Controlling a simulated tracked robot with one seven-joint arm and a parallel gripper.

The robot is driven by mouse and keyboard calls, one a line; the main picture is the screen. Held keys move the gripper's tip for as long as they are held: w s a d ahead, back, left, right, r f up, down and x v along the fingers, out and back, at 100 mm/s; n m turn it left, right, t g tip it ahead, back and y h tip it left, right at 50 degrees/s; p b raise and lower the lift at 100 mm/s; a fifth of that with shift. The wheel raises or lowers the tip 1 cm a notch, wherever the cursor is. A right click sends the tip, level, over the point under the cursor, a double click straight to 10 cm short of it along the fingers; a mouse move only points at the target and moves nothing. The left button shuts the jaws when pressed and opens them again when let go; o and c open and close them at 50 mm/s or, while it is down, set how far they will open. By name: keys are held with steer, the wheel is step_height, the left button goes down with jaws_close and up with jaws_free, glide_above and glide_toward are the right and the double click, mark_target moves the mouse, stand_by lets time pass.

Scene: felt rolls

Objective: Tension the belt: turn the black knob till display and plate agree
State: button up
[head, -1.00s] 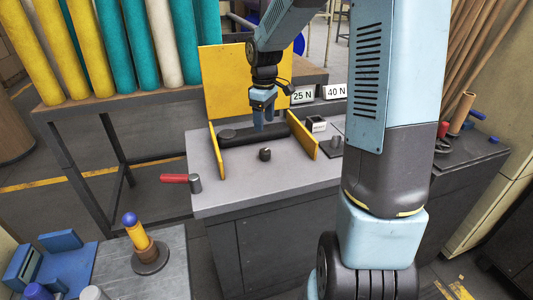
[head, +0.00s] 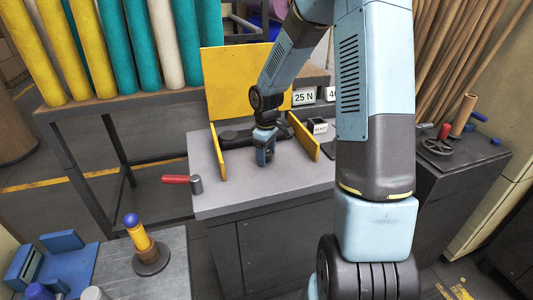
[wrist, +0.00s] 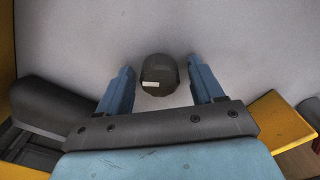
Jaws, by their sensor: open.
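The black knob (wrist: 158,76) stands on the grey bench top, with a pale mark on its side, in the wrist view. My gripper (wrist: 160,80) is open, one blue finger on each side of the knob with gaps between. In the head view my gripper (head: 265,158) points down at the bench and hides the knob. A small display (head: 319,125) sits right of the yellow guard; its text seems to read READY.
Yellow side guards (head: 304,136) and a tall yellow panel (head: 238,82) frame a black roller (head: 236,138) behind the knob. A red-handled lever (head: 178,179) sticks out at the bench's left edge. The bench front is clear. A handwheel (head: 437,147) stands at right.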

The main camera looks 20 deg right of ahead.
steer(key=shift+c, duration=0.3)
steer(key=c, duration=0.9)
steer(key=shift+d, duration=0.15)
steer(key=shift+c, duration=0.5)
steer(key=shift+m, duration=0.3)
steer(key=m, duration=0.5)
steer(key=shift+m, duration=0.3)
steer(key=m, duration=0.5)
steer(key=shift+m, duration=0.3)
